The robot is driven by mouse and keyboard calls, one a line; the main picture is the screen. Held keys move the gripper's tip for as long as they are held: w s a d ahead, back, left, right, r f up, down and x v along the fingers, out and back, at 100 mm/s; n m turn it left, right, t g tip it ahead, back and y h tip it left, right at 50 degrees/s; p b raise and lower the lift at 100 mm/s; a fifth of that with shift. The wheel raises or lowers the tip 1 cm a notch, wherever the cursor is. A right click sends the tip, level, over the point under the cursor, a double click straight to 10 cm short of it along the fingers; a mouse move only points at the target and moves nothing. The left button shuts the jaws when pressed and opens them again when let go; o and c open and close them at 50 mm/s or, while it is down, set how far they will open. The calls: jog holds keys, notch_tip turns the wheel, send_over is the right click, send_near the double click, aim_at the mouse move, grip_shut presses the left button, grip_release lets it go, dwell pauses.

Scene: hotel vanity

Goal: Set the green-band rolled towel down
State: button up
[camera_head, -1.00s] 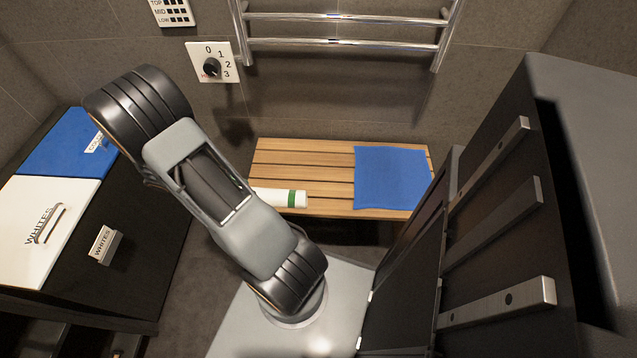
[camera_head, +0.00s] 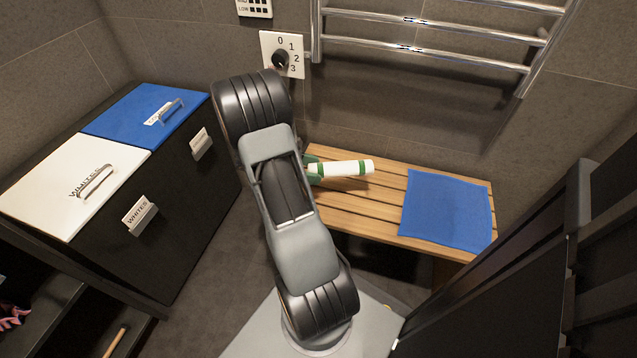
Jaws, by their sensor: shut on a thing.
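The white rolled towel with a green band (camera_head: 345,168) shows just right of my arm, over the left part of the slatted wooden bench (camera_head: 375,216). Its right end is in plain view. My gripper (camera_head: 314,169) is at the towel's left end, mostly hidden behind my arm, with a green part showing. It is shut on the towel. I cannot tell whether the towel touches the slats or is held a little above them.
A blue mat (camera_head: 447,212) lies on the bench's right part. A chrome towel rail (camera_head: 430,35) and a dial plate (camera_head: 282,54) are on the wall. A dark hamper cabinet with a white lid (camera_head: 75,185) and a blue lid (camera_head: 143,114) stands left. A dark unit (camera_head: 520,270) stands right.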

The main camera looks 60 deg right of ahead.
jog(key=d+f, duration=0.1)
jog(key=d+f+b, duration=0.1)
jog(key=f, duration=0.1)
jog(key=w+d+f+b, duration=0.1)
jog(key=f, duration=0.1)
jog(key=shift+d, duration=0.35)
notch_tip(320, 180, down, 3)
jog(key=shift+d+f+b, duration=0.1)
jog(key=shift+f+b, duration=0.05)
jog(key=shift+b, duration=1.1)
jog(key=o, duration=1)
